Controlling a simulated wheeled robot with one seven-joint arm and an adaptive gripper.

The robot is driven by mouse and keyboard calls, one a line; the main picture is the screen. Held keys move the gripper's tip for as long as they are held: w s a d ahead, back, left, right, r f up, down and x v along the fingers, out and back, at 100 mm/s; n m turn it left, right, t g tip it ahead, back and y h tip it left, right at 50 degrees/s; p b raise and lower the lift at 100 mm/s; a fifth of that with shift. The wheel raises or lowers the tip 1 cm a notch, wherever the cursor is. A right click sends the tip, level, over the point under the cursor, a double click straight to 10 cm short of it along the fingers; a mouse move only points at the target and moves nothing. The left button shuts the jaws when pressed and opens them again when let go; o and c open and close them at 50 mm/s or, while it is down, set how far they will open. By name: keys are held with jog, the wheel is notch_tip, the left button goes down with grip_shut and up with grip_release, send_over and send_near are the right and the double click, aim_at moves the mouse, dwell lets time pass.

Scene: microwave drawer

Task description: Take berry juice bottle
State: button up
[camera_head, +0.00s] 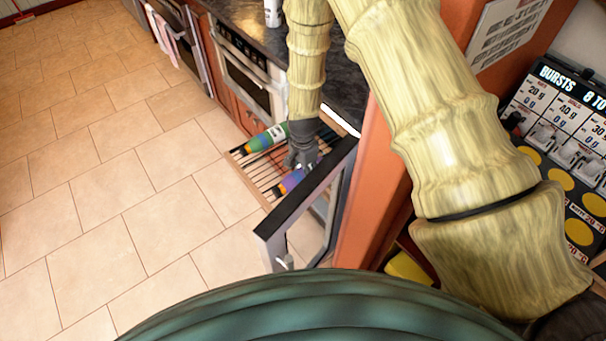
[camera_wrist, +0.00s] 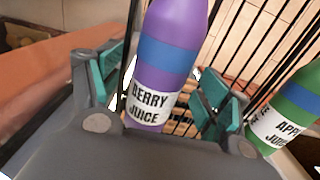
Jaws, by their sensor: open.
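The berry juice bottle is purple with a blue band and a white label. It shows in the wrist view (camera_wrist: 168,65), lying on the wire rack between my gripper's open fingers. It shows partly in the head view (camera_head: 290,182), just below my gripper (camera_head: 302,155). In the wrist view my gripper (camera_wrist: 160,88) has its teal-padded fingers apart, one on each side of the bottle. I cannot tell whether either pad touches it. The bottle's upper end runs out of the wrist view.
A green apple juice bottle (camera_head: 265,138) lies on the same pulled-out rack (camera_head: 262,188), to the right in the wrist view (camera_wrist: 290,108). An open framed door (camera_head: 300,205) stands close beside my arm. An orange panel (camera_head: 362,195) is to the right. The tiled floor is clear.

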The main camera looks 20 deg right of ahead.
jog(key=shift+f, duration=0.4)
jog(key=shift+c, duration=0.4)
jog(key=c, duration=1.3)
jog(key=shift+c, duration=0.2)
jog(key=shift+r, duration=0.15)
